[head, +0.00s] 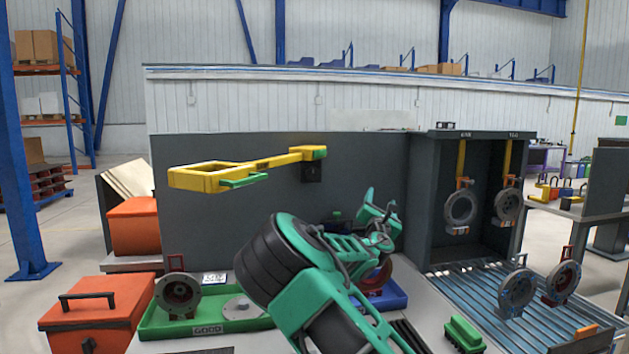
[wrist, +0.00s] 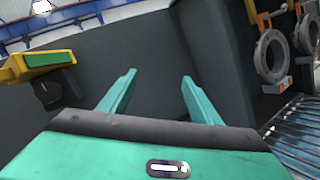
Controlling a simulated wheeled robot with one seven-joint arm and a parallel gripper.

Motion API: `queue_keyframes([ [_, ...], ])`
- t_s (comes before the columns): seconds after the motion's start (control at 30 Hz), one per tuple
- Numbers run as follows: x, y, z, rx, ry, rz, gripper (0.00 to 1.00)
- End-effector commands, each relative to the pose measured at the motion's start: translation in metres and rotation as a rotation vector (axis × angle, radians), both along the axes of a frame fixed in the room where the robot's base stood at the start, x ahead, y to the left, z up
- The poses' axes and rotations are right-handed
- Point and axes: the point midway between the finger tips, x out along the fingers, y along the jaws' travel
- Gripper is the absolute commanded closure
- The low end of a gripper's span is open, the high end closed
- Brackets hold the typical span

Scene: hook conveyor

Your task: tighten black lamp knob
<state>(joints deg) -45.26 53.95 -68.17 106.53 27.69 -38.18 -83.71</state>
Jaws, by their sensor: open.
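A yellow lamp arm (head: 240,172) with green parts reaches out from the dark panel at the left. A black knob (head: 311,172) sits on the panel just below the arm's green-capped right end. In the wrist view, the yellow and green arm end (wrist: 38,66) is at the left edge, with the dark knob (wrist: 47,93) under it. My gripper (wrist: 158,76) is open, with nothing between its two green fingers. It faces the bare dark panel, to the right of the knob and apart from it. In the head view, my own arm partly hides the fingers.
A dark cabinet (head: 428,200) with hanging grey rings (head: 461,209) stands to the right, above a roller conveyor (head: 470,290). Below are a green tray (head: 230,326), a blue tray (head: 396,297) and an orange toolbox (head: 98,315). The panel around the knob is clear.

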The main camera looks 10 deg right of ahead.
Motion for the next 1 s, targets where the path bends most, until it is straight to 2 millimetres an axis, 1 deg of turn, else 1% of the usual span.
queue_keyframes([
  [0.03, 0.015, 0.041, 0.006, -0.113, 0.003, 0.062, 0.43],
  [0.07, 0.021, 0.062, 0.010, -0.173, 0.002, 0.094, 0.43],
  [0.1, 0.028, 0.088, 0.014, -0.247, 0.000, 0.132, 0.43],
  [0.13, 0.032, 0.106, 0.016, -0.297, -0.002, 0.158, 0.43],
  [0.2, 0.038, 0.143, 0.020, -0.395, -0.010, 0.208, 0.43],
  [0.23, 0.040, 0.156, 0.020, -0.429, -0.012, 0.226, 0.43],
  [0.3, 0.042, 0.178, 0.022, -0.489, -0.018, 0.255, 0.43],
  [0.33, 0.043, 0.185, 0.022, -0.507, -0.020, 0.264, 0.43],
  [0.43, 0.046, 0.196, 0.024, -0.536, -0.023, 0.280, 0.43],
  [0.57, 0.058, 0.197, 0.029, -0.540, -0.026, 0.280, 0.43],
  [0.8, 0.095, 0.196, 0.044, -0.538, -0.025, 0.281, 0.43],
  [1.0, 0.123, 0.196, 0.056, -0.536, -0.025, 0.281, 0.43],
])
